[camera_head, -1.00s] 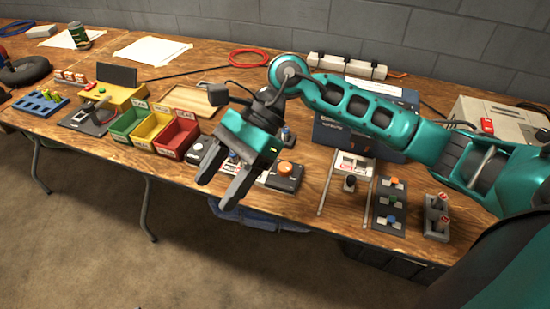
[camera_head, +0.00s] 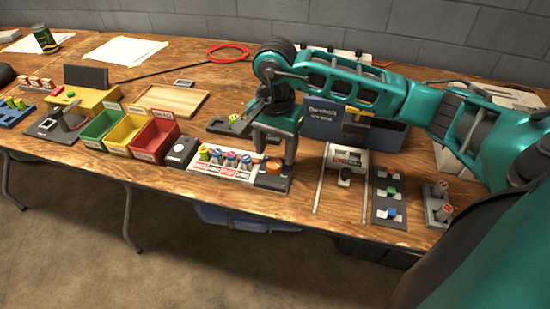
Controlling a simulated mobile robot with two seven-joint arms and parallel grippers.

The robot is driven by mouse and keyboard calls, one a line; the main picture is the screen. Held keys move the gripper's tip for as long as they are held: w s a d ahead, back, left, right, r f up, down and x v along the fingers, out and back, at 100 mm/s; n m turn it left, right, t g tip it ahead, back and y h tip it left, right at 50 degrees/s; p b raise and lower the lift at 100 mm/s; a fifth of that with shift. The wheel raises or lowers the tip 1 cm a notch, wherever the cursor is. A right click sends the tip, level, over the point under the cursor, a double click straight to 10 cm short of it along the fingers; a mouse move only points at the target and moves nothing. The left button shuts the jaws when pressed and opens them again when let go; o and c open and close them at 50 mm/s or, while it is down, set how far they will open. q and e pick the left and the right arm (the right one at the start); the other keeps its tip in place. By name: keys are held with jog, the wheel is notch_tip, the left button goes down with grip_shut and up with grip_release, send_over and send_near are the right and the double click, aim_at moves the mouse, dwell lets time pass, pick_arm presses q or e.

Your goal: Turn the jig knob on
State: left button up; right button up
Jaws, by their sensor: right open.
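The jig (camera_head: 222,174) lies near the table's front edge, with several coloured cells standing in its white panel. Its orange knob (camera_head: 274,168) sits on a dark block at the jig's right end. My right gripper (camera_head: 273,156) points down just over the knob, open, with one finger to each side. I cannot tell whether the fingers touch the knob. Any mark on the knob is too small to read. My left gripper is not in view.
Left of the jig are a dark box with a white button (camera_head: 180,148) and red (camera_head: 154,140), yellow and green bins. Right are a slider on rails (camera_head: 345,177), a switch panel (camera_head: 390,200) and a two-plug holder (camera_head: 438,208). A blue box (camera_head: 322,118) stands behind.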

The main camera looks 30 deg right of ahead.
aim_at(275, 162)
jog(key=shift+f, duration=1.55)
jog(key=c, duration=1)
